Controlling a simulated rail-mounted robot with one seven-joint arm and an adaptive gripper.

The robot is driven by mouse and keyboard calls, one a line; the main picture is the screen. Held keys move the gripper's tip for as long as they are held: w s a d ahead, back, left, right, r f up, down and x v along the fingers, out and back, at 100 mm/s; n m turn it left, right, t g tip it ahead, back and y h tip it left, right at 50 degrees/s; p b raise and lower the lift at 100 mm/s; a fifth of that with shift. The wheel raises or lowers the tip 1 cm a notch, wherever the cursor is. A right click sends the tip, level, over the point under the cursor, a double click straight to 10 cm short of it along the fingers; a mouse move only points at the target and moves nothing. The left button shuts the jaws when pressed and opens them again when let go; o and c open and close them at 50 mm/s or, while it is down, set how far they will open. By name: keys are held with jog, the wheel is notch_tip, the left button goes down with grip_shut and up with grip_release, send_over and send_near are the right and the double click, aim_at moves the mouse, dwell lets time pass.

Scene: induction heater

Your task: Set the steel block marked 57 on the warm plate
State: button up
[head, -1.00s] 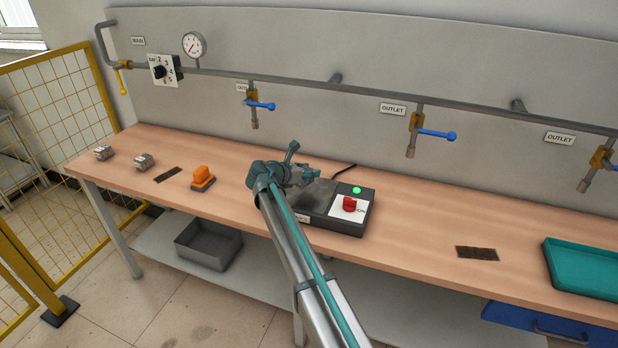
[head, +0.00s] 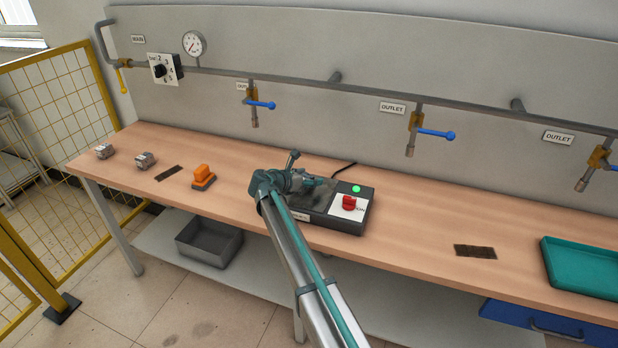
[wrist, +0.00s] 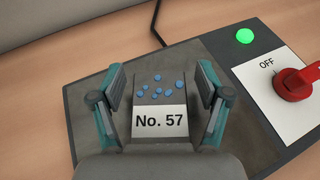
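The steel block marked No. 57 (wrist: 160,104) shows in the wrist view, with several small blue bits on top. It is between the two fingers of my gripper (wrist: 160,92), with a visible gap on each side, so the fingers are open around it. The block appears to rest on the dark warm plate (wrist: 250,135) of the heater. In the head view my gripper (head: 312,182) is low over the plate (head: 322,196), and the block cannot be made out there.
The heater casing (head: 340,224) carries a lit green lamp (head: 356,188) and a red knob (head: 349,202). To the left are an orange object (head: 203,175) and two small metal blocks (head: 145,160). A teal tray (head: 585,268) is at the right. The wall pipe (head: 310,82) runs behind.

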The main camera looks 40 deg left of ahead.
jog(key=shift+r, duration=0.1)
jog(key=b+v, duration=0.2)
jog(key=v, duration=1)
